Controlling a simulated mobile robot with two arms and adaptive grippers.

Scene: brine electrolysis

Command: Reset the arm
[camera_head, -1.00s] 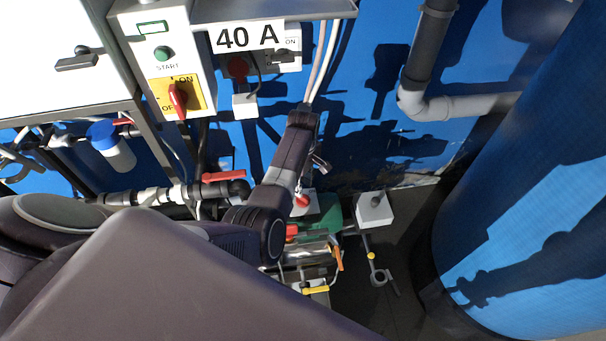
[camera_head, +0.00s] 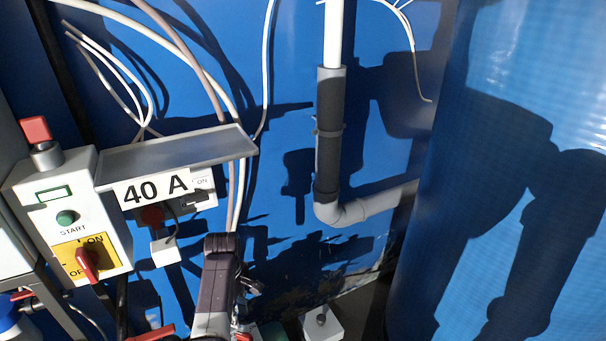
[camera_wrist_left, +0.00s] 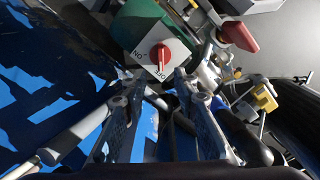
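My left arm comes up from the bottom edge in the head view, a dark forearm and wrist in front of the blue wall. My left gripper (camera_head: 250,287) shows small and dark beside the wrist, below the 40 A label. In the left wrist view its two fingers (camera_wrist_left: 160,92) stand apart with nothing between them, so it is open. Beyond the fingertips is a red rotary switch (camera_wrist_left: 162,59) on a white plate marked ON and OFF, on a green body (camera_wrist_left: 139,24). I cannot tell whether the fingers touch the plate. My right gripper is not in view.
A control box (camera_head: 67,222) with a green START button, a red-and-yellow switch and a red-topped post stands left. A grey shelf (camera_head: 178,157) carries the 40 A label. A grey pipe (camera_head: 328,150) runs down the wall. A big blue tank (camera_head: 500,180) fills the right.

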